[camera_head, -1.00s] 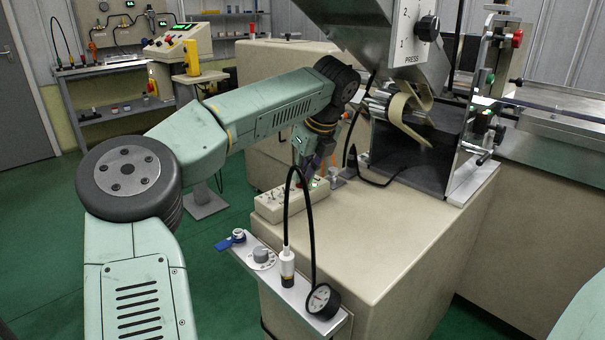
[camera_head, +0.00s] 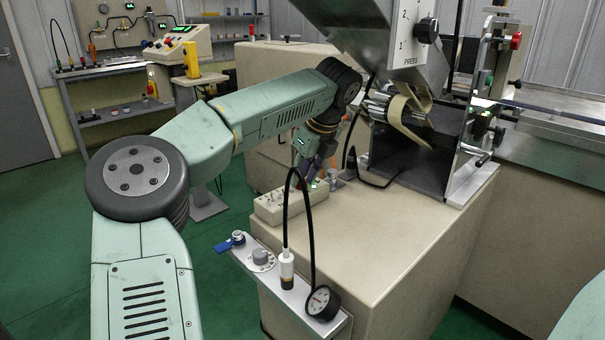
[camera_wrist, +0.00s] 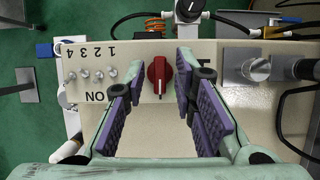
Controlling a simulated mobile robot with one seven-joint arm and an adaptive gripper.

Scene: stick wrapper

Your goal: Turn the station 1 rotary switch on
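The rotary switch is a red knob (camera_wrist: 159,77) with a white line on it, standing on a beige control box. In the wrist view the line runs straight up and down the picture. My gripper (camera_wrist: 160,88) is open, with a purple-padded finger on each side of the knob and visible gaps between.
Several small metal toggles (camera_wrist: 97,74) sit on the box left of my fingers. Silver cylinders (camera_wrist: 245,67) stand to the right. A shelf with a gauge (camera_head: 323,302) and a black hose (camera_head: 309,225) is in front of the box. The cabinet top (camera_head: 385,225) is mostly clear.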

